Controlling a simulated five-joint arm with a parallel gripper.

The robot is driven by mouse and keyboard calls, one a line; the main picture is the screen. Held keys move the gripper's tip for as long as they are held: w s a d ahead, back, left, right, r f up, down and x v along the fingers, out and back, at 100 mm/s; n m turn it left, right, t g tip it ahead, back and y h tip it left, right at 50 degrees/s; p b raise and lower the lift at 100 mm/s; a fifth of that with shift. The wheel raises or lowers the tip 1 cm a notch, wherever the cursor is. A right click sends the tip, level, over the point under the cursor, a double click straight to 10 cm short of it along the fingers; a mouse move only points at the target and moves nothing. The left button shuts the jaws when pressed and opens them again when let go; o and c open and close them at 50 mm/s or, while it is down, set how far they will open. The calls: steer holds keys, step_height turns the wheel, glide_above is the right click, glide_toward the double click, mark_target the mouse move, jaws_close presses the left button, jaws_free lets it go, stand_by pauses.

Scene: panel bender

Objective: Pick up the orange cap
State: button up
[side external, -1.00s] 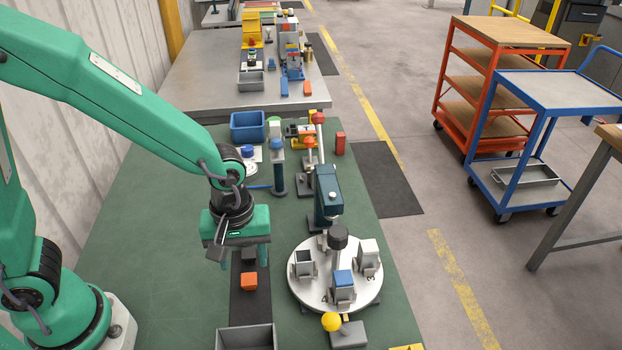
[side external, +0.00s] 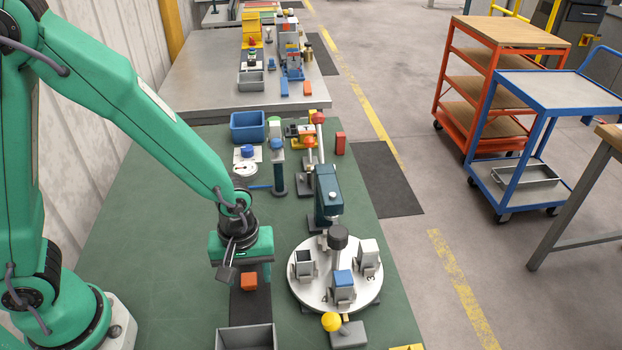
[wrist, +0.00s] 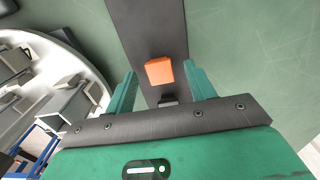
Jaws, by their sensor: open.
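The orange cap (side external: 249,281) is a small block on the dark strip (side external: 249,307) on the green table. In the wrist view the orange cap (wrist: 159,71) shows between and just beyond the fingertips, with nothing touching it. My gripper (wrist: 160,80) is open and empty. In the side view my gripper (side external: 254,278) hangs low, pointing down over the strip at the cap, and its body hides part of the strip behind.
A round turntable (side external: 312,293) with several grey holders stands close to the right of the cap. A grey bin (side external: 246,337) sits at the strip's near end. A yellow ball knob (side external: 331,321) is in front of the turntable. Bare table lies to the left.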

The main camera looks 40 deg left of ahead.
steer(key=shift+f, duration=0.3)
steer(key=shift+c, duration=0.2)
steer(key=c, duration=0.9)
